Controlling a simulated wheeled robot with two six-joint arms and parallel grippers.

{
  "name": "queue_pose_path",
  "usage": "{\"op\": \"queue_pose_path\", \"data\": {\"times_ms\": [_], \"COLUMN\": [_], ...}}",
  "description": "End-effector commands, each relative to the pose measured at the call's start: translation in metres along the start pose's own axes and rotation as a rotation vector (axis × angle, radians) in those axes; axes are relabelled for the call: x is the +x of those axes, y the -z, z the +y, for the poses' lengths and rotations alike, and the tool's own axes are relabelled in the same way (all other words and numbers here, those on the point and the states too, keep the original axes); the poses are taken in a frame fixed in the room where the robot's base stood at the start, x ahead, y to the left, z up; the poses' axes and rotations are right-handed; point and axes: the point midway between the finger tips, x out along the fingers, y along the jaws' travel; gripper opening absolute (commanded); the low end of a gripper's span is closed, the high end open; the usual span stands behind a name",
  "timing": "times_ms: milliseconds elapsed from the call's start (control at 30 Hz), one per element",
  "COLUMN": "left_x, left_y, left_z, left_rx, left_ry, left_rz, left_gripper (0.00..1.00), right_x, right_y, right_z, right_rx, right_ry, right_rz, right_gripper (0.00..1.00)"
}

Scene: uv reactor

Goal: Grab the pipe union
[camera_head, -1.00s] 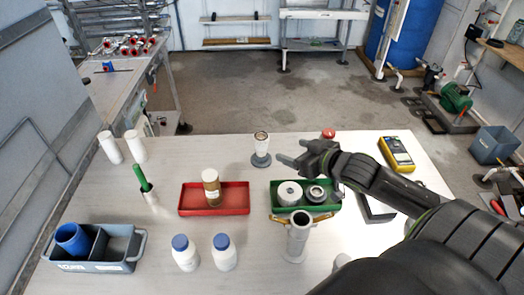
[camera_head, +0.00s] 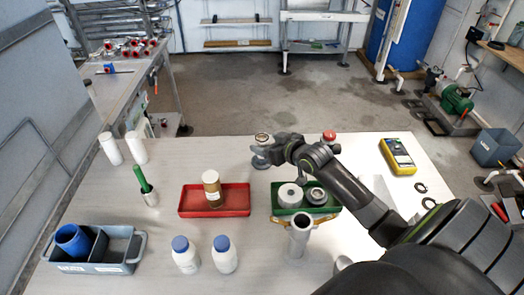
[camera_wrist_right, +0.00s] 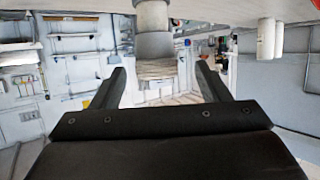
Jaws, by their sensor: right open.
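An upright grey-and-white fitting (camera_head: 262,138), which looks like the pipe union, stands at the back middle of the white table, on a grey base. My right gripper (camera_head: 268,152) is at its right side, level with its middle, and partly covers it. In the right wrist view the fitting (camera_wrist_right: 155,45) appears upside down, between the two open fingers of the right gripper (camera_wrist_right: 160,82). Gaps show on both sides, and I cannot tell how deep it sits between them. My left gripper is not in view.
A red tray (camera_head: 237,207) with a brown-and-white jar stands left of a green tray (camera_head: 277,207) with round parts. A grey pipe stand (camera_head: 299,235) is in front. A yellow meter (camera_head: 397,155) lies right. White bottles (camera_head: 185,258) stand front left.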

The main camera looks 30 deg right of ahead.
Motion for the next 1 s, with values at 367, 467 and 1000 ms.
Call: {"op": "queue_pose_path", "data": {"times_ms": [367, 467, 1000], "left_x": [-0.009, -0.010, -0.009], "left_y": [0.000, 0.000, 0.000], "left_z": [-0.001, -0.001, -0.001], "left_rx": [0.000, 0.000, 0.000], "left_ry": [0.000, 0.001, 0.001], "left_rz": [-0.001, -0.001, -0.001], "left_gripper": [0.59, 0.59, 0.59], "right_x": [0.041, 0.047, 0.048], "right_y": [0.004, 0.003, 0.003], "right_z": [0.004, 0.004, 0.004], "right_rx": [0.003, 0.002, 0.000], "right_ry": [-0.001, -0.001, -0.001], "right_rz": [0.001, 0.000, 0.000], "right_gripper": [0.69, 0.69, 0.34]}}
